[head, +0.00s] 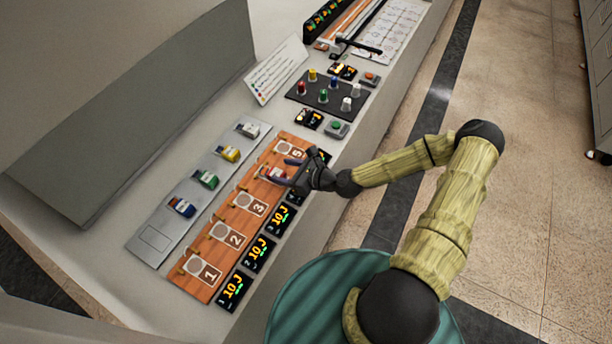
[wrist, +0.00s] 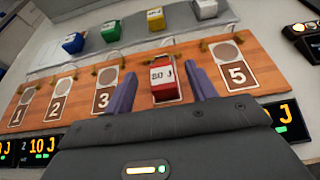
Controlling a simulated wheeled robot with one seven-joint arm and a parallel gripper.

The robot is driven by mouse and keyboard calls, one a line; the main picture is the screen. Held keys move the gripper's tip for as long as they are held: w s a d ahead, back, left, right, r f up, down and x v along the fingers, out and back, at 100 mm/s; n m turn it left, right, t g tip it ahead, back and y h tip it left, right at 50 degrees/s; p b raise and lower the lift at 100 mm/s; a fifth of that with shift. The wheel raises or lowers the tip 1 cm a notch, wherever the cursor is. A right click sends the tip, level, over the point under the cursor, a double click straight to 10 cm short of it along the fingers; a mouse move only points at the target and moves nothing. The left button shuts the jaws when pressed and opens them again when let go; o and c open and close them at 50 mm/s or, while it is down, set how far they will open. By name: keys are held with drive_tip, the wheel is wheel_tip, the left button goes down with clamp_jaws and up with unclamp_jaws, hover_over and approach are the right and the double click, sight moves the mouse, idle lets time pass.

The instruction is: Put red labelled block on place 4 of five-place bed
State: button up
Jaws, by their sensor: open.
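The red labelled block (wrist: 162,73), marked 80 J, stands on place 4 of the orange five-place bed (wrist: 137,76); it covers part of the number plate there. In the head view the block (head: 275,172) is partly hidden by my gripper (head: 283,171). In the wrist view my gripper (wrist: 158,85) is open, with one purple finger on each side of the block and visible gaps between. Places 1, 2, 3 and 5 of the bed (head: 228,220) are empty.
A grey strip (head: 147,246) beside the bed holds blue (head: 181,207), green (head: 206,179), yellow (head: 228,153) and white (head: 247,130) blocks. Displays (head: 258,253) line the bed's near side. A knob panel (head: 318,92) and a tilted card (head: 275,70) stand beyond.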

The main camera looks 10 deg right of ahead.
drive_tip(key=b+v, duration=0.2)
drive_tip(key=v, duration=0.5)
drive_tip(key=shift+s+d+r, duration=0.15)
drive_tip(key=shift+s+d, duration=0.05)
drive_tip(key=shift+s+a, duration=0.1)
drive_tip(key=shift+s, duration=0.05)
drive_tip(key=s+d+f+n+g+h, duration=0.1)
drive_tip(key=s+d+n+g+h, duration=0.55)
drive_tip(key=n, duration=0.75)
drive_tip(key=s+r+n+h, duration=0.2)
drive_tip(key=r+n, duration=0.3)
drive_tip(key=r, duration=0.4)
drive_tip(key=s+r+n+h, duration=0.2)
drive_tip(key=s+r+n, duration=0.1)
drive_tip(key=r+n, duration=0.3)
wheel_tip(320, 180, up, 3)
drive_tip(key=shift+f+n+t, duration=0.15)
drive_tip(key=shift+n+t, duration=0.15)
drive_tip(key=shift+t, duration=0.05)
